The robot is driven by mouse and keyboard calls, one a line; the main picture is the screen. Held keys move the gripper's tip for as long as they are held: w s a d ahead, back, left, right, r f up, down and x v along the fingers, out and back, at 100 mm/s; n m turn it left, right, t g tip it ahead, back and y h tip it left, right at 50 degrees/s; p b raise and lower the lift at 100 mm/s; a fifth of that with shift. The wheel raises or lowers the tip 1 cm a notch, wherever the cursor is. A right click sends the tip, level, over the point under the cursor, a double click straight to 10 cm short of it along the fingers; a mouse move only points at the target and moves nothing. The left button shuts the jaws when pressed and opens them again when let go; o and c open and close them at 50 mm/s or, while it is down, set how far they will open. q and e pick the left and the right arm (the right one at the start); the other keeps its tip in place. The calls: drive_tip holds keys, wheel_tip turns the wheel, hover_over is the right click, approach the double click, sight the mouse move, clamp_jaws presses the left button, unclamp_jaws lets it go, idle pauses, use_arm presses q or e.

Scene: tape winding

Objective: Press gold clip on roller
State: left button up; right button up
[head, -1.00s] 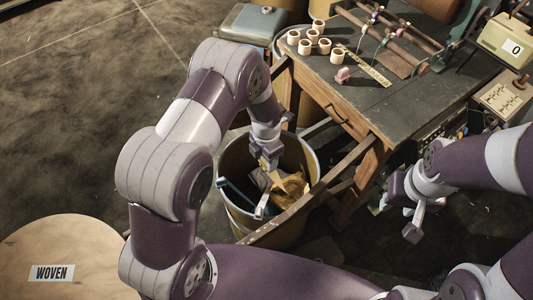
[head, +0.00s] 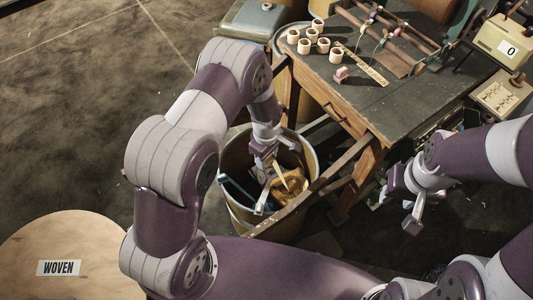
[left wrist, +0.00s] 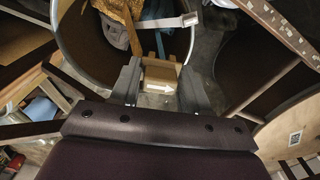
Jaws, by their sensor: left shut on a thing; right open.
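Dark-brown rollers (head: 392,48) lie in a frame on the workbench, with small coloured clips and green cords by them. I cannot pick out a gold one among these small clips. My left gripper (head: 263,170) is over a round bin (head: 226,170), away from the bench. It is shut on a small tan piece (left wrist: 160,72) in the left wrist view, whose shape is partly hidden. My right gripper (head: 413,215) is open and empty, low in front of the bench.
The bin holds tan, blue and grey scraps. On the workbench (head: 410,97) stand several cream cups (head: 304,46), a pink-topped piece (head: 340,75) and a yellow ruler (head: 366,69). A counter showing 0 (head: 498,42) stands at right. A wooden bar crosses beside the bin.

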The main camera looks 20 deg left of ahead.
use_arm(q)
drive_tip(key=m, duration=0.3)
drive_tip(key=shift+r+p, duration=0.1)
drive_tip(key=shift+p, duration=0.2)
drive_tip(key=m, duration=0.5)
drive_tip(key=shift+m+p, duration=0.35)
drive_tip(key=shift+m, duration=0.05)
drive_tip(key=m, duration=0.5)
drive_tip(key=shift+m, duration=0.3)
drive_tip(key=m, duration=0.5)
drive_tip(key=shift+p, duration=0.35)
